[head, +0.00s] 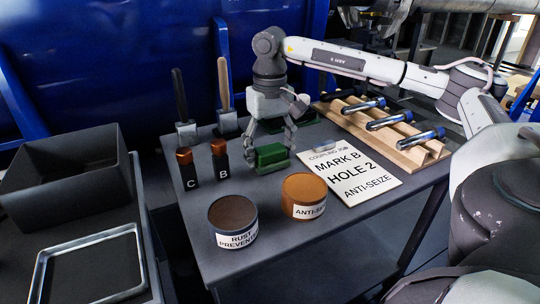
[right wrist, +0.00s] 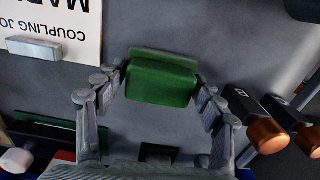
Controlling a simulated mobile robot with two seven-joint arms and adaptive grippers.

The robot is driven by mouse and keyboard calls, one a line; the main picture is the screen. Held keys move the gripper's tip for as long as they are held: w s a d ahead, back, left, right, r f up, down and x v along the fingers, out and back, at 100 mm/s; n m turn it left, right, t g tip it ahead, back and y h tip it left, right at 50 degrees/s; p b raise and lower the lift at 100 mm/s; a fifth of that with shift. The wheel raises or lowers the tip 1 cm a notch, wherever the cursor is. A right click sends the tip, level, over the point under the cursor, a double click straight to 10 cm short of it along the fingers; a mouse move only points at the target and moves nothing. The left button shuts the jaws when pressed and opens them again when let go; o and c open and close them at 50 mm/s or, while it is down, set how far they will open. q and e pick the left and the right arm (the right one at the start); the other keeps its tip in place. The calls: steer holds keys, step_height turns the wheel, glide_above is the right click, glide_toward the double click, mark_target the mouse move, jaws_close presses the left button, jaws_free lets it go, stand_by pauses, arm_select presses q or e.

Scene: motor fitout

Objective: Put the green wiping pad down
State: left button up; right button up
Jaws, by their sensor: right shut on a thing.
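The green wiping pad (head: 271,158) is at the middle of the grey table, between the fingers of my right gripper (head: 270,150). In the right wrist view the pad (right wrist: 162,80) sits between the two fingertips, which press on its sides. My right gripper (right wrist: 161,84) is shut on it. The pad is at or just above the table top; I cannot tell whether it touches. My left gripper is not in view.
Tins of rust preventive (head: 233,222) and anti-seize (head: 303,196) stand in front. A job card (head: 345,175) and a wooden rack (head: 400,145) with bolts lie right. Two brushes stand behind the bottles.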

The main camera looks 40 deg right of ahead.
mark_target(270, 149)
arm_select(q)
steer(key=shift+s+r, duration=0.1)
arm_select(e)
steer(key=shift+f, duration=0.2)
steer(key=o, duration=1)
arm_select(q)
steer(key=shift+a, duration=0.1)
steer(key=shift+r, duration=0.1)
arm_select(e)
steer(key=shift+r, duration=0.1)
steer(key=shift+r, duration=0.35)
step_height(270, 149, up, 11)
steer(key=shift+f+p, duration=0.2)
steer(key=shift+p, duration=1.05)
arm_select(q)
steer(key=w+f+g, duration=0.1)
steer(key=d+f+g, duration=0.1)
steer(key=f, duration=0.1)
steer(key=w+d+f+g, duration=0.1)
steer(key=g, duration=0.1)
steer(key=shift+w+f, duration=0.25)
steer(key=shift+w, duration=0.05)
arm_select(e)
steer(key=shift+r, duration=0.4)
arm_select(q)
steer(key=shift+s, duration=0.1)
arm_select(e)
steer(key=shift+s, duration=0.1)
